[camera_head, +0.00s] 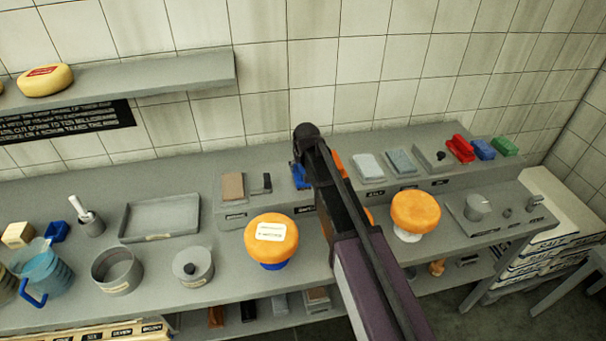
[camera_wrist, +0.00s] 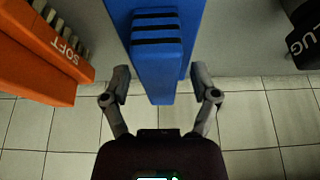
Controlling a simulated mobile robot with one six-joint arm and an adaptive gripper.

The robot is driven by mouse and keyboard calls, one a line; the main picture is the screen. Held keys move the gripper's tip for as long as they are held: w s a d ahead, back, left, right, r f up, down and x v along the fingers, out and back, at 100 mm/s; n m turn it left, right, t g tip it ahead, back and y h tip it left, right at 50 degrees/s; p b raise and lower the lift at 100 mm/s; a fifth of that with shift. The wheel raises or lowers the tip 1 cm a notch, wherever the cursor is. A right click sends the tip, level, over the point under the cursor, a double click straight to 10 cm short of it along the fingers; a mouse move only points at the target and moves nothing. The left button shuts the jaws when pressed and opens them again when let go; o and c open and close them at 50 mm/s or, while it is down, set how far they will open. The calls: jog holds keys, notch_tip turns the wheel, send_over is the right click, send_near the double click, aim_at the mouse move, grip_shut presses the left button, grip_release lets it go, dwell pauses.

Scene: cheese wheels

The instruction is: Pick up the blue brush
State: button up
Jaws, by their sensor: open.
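A blue brush (camera_wrist: 157,50) stands out between the fingers of my gripper (camera_wrist: 160,83) in the wrist view. It is a long blue block with a raised part crossed by dark bands. My gripper is open, with one finger on each side of it, and gaps show beside the fingers. In the head view a bit of blue (camera_head: 299,177) shows on the raised back shelf, left of my arm. My arm hides the rest of it and my fingers there.
The worktop holds an orange cheese wheel (camera_head: 271,240), another orange wheel (camera_head: 416,211), and a grey tray (camera_head: 160,218). The tiled wall stands close behind.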

grip_shut()
jog(key=shift+r, duration=0.15)
dwell(0.4)
notch_tip(320, 180, up, 3)
jog(key=p, duration=0.3)
jog(key=shift+s+d+r+p, duration=0.2)
jog(key=shift+s+r+p, duration=0.1)
jog(key=shift+r+p, duration=0.4)
jog(key=s+d+p, duration=0.1)
jog(key=s+d, duration=0.9)
jog(key=s, duration=0.1)
jog(key=shift+d+r, duration=0.3)
jog(key=shift+r, duration=0.1)
jog(key=c, duration=0.8)
grip_release()
grip_shut()
